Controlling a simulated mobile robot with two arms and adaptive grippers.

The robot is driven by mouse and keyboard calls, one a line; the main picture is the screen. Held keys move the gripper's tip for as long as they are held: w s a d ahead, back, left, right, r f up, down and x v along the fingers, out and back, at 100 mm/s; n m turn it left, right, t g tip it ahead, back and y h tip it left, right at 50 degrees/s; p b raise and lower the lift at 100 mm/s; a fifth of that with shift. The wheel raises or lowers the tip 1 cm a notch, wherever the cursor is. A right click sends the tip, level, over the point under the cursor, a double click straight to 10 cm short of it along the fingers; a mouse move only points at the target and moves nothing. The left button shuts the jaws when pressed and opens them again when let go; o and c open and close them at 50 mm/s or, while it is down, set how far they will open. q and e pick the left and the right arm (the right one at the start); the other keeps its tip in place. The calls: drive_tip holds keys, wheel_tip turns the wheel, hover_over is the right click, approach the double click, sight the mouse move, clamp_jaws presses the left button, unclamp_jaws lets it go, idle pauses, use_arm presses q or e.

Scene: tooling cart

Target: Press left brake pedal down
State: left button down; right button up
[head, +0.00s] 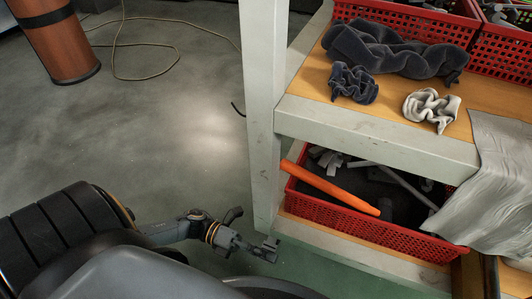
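I cannot make out a brake pedal in the head view. The cart's near leg (262,130) is a pale grey post that runs down to the floor. My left gripper (268,248) is low, just in front of the foot of this leg, and points to the right. It is small and dark here, and I cannot tell whether its fingers are open or shut. I see nothing held. My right gripper is out of view.
The cart's upper shelf (300,75) holds dark cloths (390,50), a pale cloth (432,106) and red crates. A red crate (340,212) with an orange bar (330,187) stands on the lower shelf. Open floor (150,140) lies left, with a cable and a brown cylinder (55,40).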

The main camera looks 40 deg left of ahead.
use_arm(q)
drive_tip(key=shift+w+a+f+m, duration=0.15)
drive_tip(key=shift+f+m, duration=0.25)
drive_tip(key=shift+m, duration=0.6)
drive_tip(key=c, duration=1.5)
unclamp_jaws()
drive_tip(key=v, duration=1.2)
drive_tip(key=shift+r, duration=0.1)
